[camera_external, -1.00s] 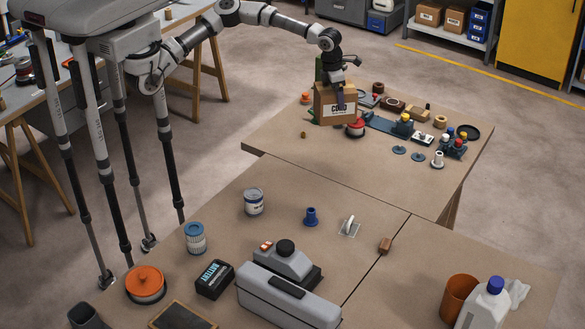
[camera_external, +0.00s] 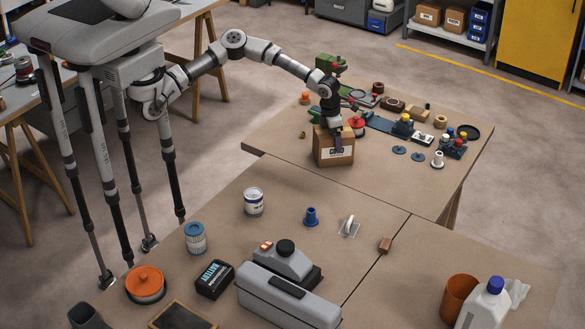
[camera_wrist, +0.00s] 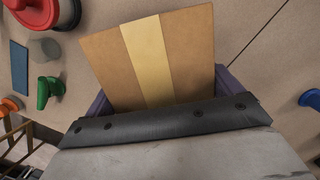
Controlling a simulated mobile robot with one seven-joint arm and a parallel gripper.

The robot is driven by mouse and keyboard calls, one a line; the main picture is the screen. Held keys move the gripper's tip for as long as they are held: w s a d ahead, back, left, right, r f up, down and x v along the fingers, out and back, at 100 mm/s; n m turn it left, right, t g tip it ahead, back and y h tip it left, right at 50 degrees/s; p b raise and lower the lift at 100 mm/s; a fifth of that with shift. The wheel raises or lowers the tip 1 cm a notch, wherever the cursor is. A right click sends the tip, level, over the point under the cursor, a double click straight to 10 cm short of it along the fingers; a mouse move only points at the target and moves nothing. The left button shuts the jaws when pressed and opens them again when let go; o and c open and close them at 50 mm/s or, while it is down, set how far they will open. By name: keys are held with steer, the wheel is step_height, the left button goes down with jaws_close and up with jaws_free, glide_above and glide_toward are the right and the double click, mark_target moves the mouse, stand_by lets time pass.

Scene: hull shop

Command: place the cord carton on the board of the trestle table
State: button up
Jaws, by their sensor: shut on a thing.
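The cord carton (camera_external: 333,153) is a brown box with a white label, upright at the near edge of the trestle table's board (camera_external: 285,133). My gripper (camera_external: 338,141) is shut on it from above, with a purple finger across its labelled side. In the wrist view the carton's top with a pale tape strip (camera_wrist: 150,60) fills the middle, between my purple fingers (camera_wrist: 165,92). The carton's bottom looks at or very near the board; I cannot tell whether it touches.
Several small parts lie to the right. Bare board lies left and right of the carton. A nearer table (camera_external: 290,215) adjoins in front.

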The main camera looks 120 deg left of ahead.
steer(key=shift+r, duration=0.1)
steer(key=shift+f, duration=0.2)
steer(key=o, duration=0.8)
